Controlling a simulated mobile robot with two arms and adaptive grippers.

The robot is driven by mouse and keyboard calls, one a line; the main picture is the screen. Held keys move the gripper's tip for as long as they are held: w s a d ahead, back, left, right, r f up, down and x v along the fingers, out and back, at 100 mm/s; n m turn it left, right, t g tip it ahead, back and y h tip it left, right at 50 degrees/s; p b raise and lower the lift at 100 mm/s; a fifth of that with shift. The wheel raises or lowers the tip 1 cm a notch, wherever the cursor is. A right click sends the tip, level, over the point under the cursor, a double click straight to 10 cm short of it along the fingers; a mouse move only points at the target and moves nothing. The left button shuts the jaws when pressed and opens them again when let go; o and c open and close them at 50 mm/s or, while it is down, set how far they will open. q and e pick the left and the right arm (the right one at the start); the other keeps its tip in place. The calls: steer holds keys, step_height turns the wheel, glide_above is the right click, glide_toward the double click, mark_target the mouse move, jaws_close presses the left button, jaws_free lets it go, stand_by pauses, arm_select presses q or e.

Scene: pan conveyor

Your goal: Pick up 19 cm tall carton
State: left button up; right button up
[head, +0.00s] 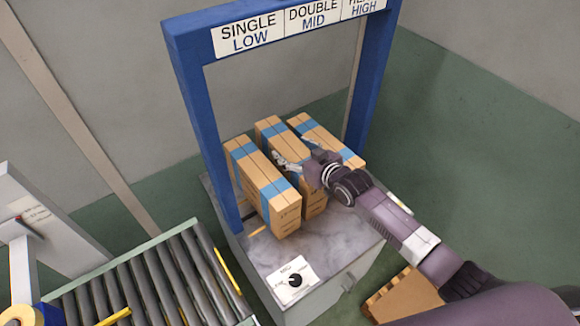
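Three brown cartons with blue tape bands stand side by side on a grey table top: a left carton (264,188), a middle carton (283,138) and a right carton (324,138). Their heights look similar, and I cannot tell which is 19 cm tall. My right gripper (294,155) reaches in from the right, over the middle carton. Its fingers are spread, one toward the left carton's side and one toward the right carton's side. I cannot tell whether they touch the carton. The gripper and wrist hide parts of the middle and right cartons. My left gripper is out of view.
A blue frame (198,120) with a sign board (290,22) stands over the table (318,258). A roller conveyor (150,285) lies at lower left. A cardboard-coloured object (405,296) is at lower right.

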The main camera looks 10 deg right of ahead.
steer(key=c, duration=1.5)
steer(key=shift+w+r, duration=0.1)
steer(key=shift+r, duration=0.05)
jaws_close()
steer(key=shift+r, duration=0.15)
